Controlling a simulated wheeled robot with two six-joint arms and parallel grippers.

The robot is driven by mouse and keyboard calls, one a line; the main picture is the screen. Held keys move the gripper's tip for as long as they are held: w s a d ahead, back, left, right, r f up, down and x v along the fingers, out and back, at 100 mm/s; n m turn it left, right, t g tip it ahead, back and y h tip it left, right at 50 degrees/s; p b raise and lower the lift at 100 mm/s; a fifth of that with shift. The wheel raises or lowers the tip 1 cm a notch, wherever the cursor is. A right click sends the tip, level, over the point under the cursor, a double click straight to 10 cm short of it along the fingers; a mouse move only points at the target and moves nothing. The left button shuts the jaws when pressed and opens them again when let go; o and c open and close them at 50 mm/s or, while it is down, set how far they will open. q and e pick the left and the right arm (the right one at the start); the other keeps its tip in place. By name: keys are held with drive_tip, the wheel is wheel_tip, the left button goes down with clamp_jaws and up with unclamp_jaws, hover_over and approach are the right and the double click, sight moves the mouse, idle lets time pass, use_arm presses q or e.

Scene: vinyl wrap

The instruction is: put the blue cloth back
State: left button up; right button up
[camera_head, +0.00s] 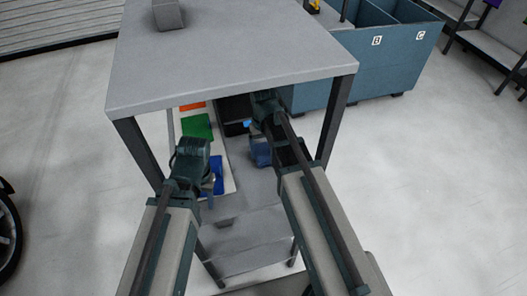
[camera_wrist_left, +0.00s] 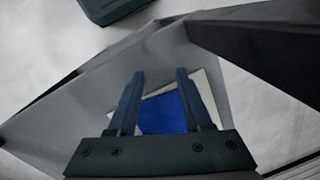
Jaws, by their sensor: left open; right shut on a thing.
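A white sheet (camera_head: 229,184) on the shelf under the grey table carries an orange patch (camera_head: 192,106), a green patch (camera_head: 197,126) and a blue patch (camera_head: 217,172). My left gripper (camera_head: 209,190) is open and empty over the sheet's near end. In the left wrist view the blue patch (camera_wrist_left: 164,113) shows between its parted fingers. My right gripper (camera_head: 253,123) is under the tabletop, to the right of the sheet. It is shut on a small bright blue piece (camera_head: 247,123), seemingly the blue cloth, mostly hidden by the gripper and arm.
The grey tabletop (camera_head: 225,55) overhangs both grippers, and its dark legs (camera_head: 337,120) stand close to the arms. A dark box (camera_head: 236,110) stands at the shelf's back. Blue-grey bins (camera_head: 395,62) stand behind at right.

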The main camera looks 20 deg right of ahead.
sight(264, 152)
drive_tip(key=o, duration=1.2)
drive_tip(key=shift+c, duration=0.2)
use_arm(q)
drive_tip(key=shift+r, duration=0.15)
use_arm(e)
drive_tip(key=shift+r, duration=0.15)
wheel_tip(264, 152, up, 12)
drive_tip(key=p, duration=1.2)
use_arm(q)
wheel_tip(264, 152, up, 12)
use_arm(e)
drive_tip(key=s+a+n+h, duration=0.1)
drive_tip(key=s+a+n, duration=0.2)
drive_tip(key=s+a, duration=0.7)
drive_tip(key=s, duration=0.4)
drive_tip(key=shift+a, duration=0.25)
use_arm(q)
drive_tip(key=shift+f, duration=0.25)
use_arm(e)
drive_tip(key=shift+s+f, duration=0.1)
drive_tip(key=shift+f, duration=0.1)
